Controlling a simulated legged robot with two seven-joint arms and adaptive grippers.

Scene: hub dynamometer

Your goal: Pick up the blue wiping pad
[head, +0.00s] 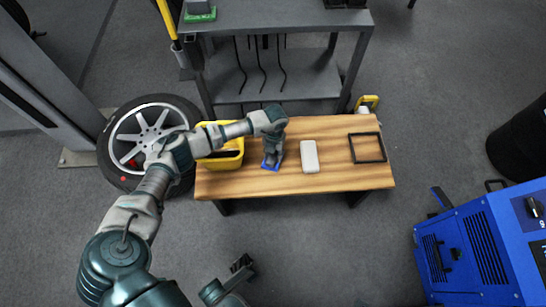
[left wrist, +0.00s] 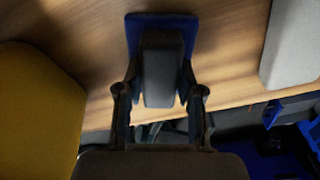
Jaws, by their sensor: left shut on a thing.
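The blue wiping pad (head: 266,167) is at the wooden bench top, under my left gripper (head: 273,158). In the left wrist view the pad (left wrist: 133,30) is a blue plate with a dark grey block-like handle (left wrist: 160,70) on it. My left gripper (left wrist: 158,98) is shut on this handle, one finger on each side. I cannot tell whether the pad touches the wood or is just above it. My right gripper (head: 242,263) shows small and dark at the bottom of the head view, well short of the bench; its finger opening is unclear.
On the wooden bench (head: 345,182), a yellow bin (head: 233,160) stands left of the pad. A pale grey block (head: 310,157) and a black square frame (head: 367,148) lie to the right. A grey shelf (head: 270,18) stands behind, a wheel (head: 145,137) left, a blue machine (head: 480,250) right.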

